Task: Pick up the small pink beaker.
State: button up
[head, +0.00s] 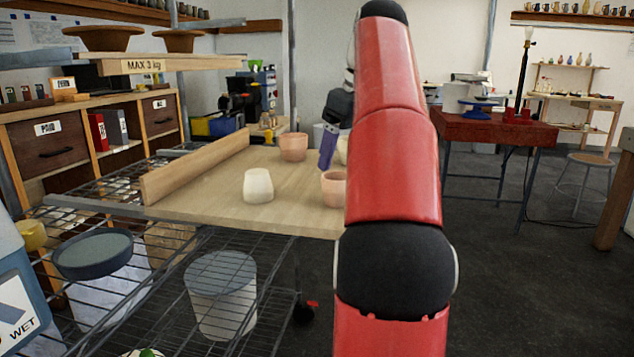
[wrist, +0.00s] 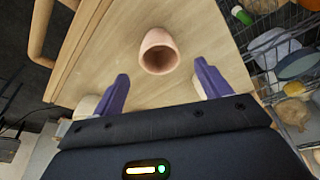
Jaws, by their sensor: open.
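Two pink beakers stand upright on the wooden board in the head view, one at the back (head: 293,146) and one nearer the front (head: 334,188), partly hidden by my arm. In the wrist view one pink beaker (wrist: 159,50) shows its open mouth. It lies beyond my gripper (wrist: 161,69), roughly centred between the two purple fingers, with clear gaps on both sides. I cannot tell which of the two it is. My gripper is open and empty. In the head view a purple finger (head: 328,147) shows between the pink beakers; my arm hides the rest.
A cream beaker (head: 258,186) stands at the board's front left. Another cream vessel (head: 342,150) is mostly hidden behind my arm. A wooden ledge (head: 197,167) runs along the board's left side. Below is a wire shelf with a lidded grey bin (head: 221,300).

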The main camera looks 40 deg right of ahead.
aim_at(334, 183)
jog(key=b+x, duration=0.3)
jog(key=x, duration=0.4)
jog(key=shift+w+f, duration=0.1)
jog(key=shift+f, duration=0.25)
jog(key=shift+c, duration=0.4)
jog(key=c, duration=1)
jog(key=shift+r, duration=0.2)
